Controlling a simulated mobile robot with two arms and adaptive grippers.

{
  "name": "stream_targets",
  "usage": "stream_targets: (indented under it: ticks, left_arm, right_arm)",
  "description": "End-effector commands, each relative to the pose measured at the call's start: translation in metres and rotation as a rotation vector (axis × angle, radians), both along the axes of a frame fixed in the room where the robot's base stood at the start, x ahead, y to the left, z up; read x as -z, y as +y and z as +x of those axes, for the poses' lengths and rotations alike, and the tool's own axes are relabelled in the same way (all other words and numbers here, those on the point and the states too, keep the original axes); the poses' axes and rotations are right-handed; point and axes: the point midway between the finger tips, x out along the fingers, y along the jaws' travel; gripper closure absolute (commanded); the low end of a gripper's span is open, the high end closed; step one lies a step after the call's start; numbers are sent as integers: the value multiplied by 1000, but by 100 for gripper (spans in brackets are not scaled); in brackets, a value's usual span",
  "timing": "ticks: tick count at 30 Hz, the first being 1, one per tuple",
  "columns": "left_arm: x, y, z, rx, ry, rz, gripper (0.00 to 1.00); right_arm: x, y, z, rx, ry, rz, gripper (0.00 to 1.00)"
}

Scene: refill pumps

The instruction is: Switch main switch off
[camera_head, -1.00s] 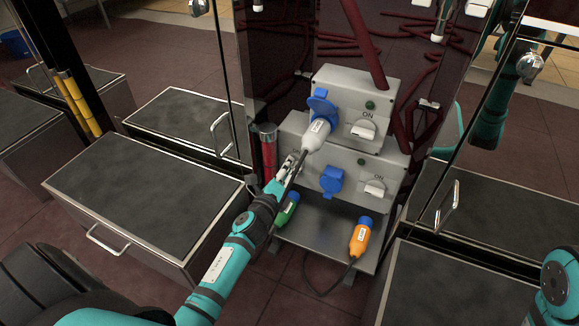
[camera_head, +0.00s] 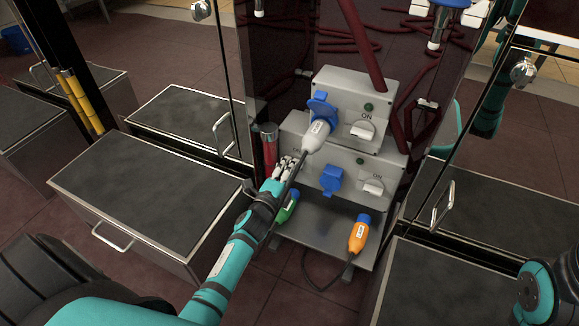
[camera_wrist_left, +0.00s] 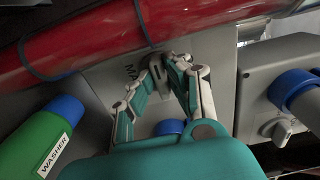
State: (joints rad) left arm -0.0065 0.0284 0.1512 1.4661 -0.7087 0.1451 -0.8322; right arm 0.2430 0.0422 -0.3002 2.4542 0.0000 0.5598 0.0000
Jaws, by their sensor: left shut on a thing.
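The main switch is on the left part of the lower grey box (camera_head: 345,165), whose label starting "MA" shows in the left wrist view (camera_wrist_left: 131,72). My left gripper (camera_head: 287,166) is at this spot, beside the red cylinder. In the left wrist view my gripper's fingertips (camera_wrist_left: 164,64) are closed together against the grey panel, on the small main switch knob. The fingers hide most of the knob, so its turn position cannot be told. My right gripper is out of view.
A white plug (camera_head: 316,134) with its cable sits in the upper box's blue socket, close to my left gripper. The red cylinder (camera_wrist_left: 90,42) runs just beside the fingers. Green (camera_head: 288,207) and orange (camera_head: 358,236) plugs are on the lower shelf. Drawer units flank the boxes.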

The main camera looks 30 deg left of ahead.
Motion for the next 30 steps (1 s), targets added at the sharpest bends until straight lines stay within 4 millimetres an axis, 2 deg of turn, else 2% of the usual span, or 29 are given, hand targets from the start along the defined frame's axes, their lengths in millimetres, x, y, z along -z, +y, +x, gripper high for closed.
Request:
stream_targets:
  ticks: [9,10,12,21,26,30]
  left_arm:
    - [2,1,-1,-2,4,-6,100]
    - [2,1,-1,-2,4,-6,84]
    - [2,1,-1,-2,4,-5,77]
    - [1,0,-3,-1,2,-3,77]
    - [2,-1,-22,-1,4,-3,77]
    - [2,-3,-53,-2,5,-4,77]
  right_arm:
    - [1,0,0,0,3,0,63]
    - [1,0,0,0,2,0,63]
    - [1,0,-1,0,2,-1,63]
    - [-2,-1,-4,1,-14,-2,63]
    - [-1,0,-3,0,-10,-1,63]
    - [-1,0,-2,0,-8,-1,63]
